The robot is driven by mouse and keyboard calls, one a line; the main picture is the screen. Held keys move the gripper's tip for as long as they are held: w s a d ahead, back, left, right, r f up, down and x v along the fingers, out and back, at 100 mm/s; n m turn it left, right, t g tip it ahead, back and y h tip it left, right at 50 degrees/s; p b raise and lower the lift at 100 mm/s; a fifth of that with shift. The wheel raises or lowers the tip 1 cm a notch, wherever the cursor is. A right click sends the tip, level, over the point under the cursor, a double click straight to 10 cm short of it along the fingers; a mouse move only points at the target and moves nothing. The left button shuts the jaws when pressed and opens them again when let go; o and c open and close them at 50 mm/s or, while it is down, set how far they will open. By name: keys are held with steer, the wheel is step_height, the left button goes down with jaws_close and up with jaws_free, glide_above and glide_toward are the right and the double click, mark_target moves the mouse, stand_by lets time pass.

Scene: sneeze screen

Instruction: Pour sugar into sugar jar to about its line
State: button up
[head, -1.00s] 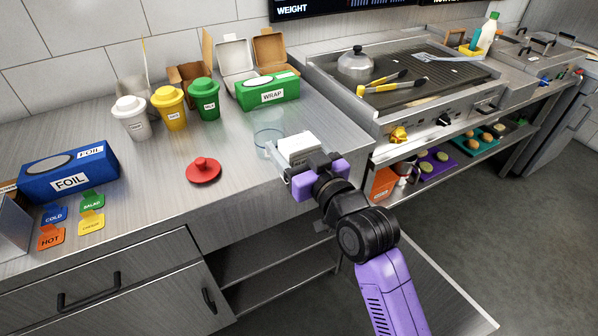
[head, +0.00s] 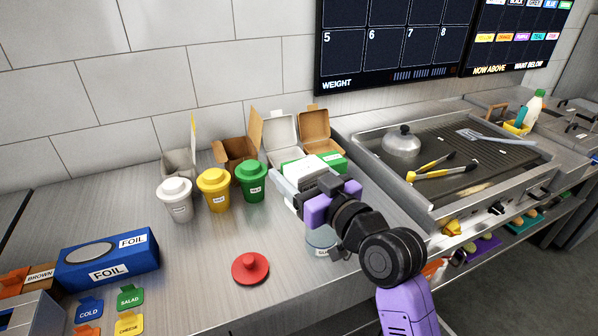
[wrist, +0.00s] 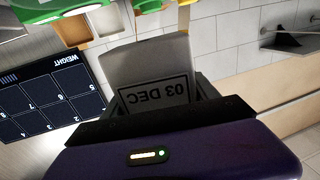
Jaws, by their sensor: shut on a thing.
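My gripper (head: 308,192) is shut on a white container (head: 315,179) and holds it up above the counter. The wrist view shows the held container (wrist: 150,62) with a label reading "03 DEC". Its opening is not clear in either view. The clear glass sugar jar (head: 319,241) stands on the counter below my gripper, partly hidden by my arm. A label shows low on it; its line and contents cannot be made out. A red lid (head: 250,268) with a knob lies on the counter left of the jar.
White (head: 175,199), yellow (head: 214,189) and green (head: 251,181) lidded tubs stand behind left. A green wrap box (head: 330,162) and open cartons are behind my gripper. A foil box (head: 108,256) is at left; a grill (head: 450,160) is at right. Counter around the lid is clear.

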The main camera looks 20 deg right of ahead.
steer(key=m+p, duration=0.1)
steer(key=m, duration=0.1)
steer(key=a+f+m+p, duration=0.1)
steer(key=m+p, duration=0.1)
steer(key=f+m+p, duration=0.1)
steer(key=m, duration=0.1)
steer(key=shift+s+a+f, duration=0.1)
steer(key=shift+a+f, duration=0.1)
steer(key=shift+f, duration=0.05)
stand_by(0.7)
steer(key=shift+r+p, duration=0.1)
steer(key=shift+p, duration=0.4)
steer(key=shift+a+m+p, duration=0.1)
steer(key=shift+m+p, duration=0.55)
steer(key=shift+m, duration=0.45)
